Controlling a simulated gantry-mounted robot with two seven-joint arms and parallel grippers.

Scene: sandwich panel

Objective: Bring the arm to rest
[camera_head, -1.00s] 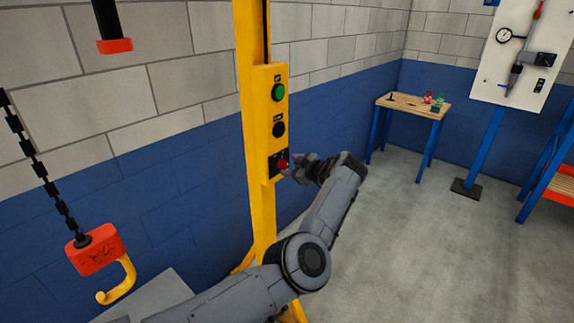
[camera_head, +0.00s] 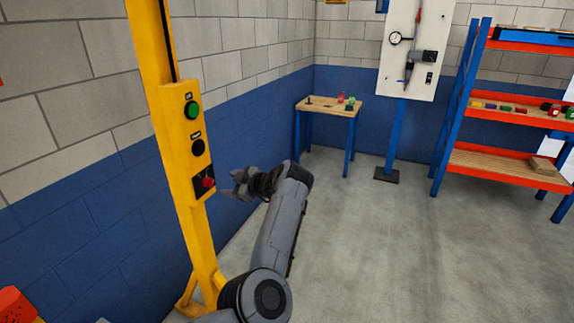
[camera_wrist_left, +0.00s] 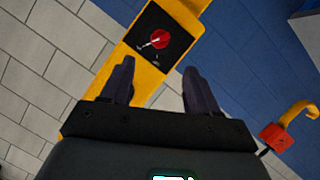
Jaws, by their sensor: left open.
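My left gripper (camera_head: 237,184) is open and empty. In the head view it sits just right of the yellow control post (camera_head: 175,130), apart from it. The post carries a green button (camera_head: 192,110), a black button (camera_head: 198,147) and a red rotary switch (camera_head: 208,182) on a black plate. In the left wrist view the red switch (camera_wrist_left: 159,39) lies ahead of the two spread fingers (camera_wrist_left: 160,85), with a gap between. My right gripper is not in view.
A red hoist block with a yellow hook (camera_wrist_left: 298,113) hangs at the right of the wrist view. A small wooden table (camera_head: 335,107), a white gauge panel (camera_head: 412,75) and an orange-blue shelf (camera_head: 500,163) stand farther back. The grey floor (camera_head: 360,240) between is clear.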

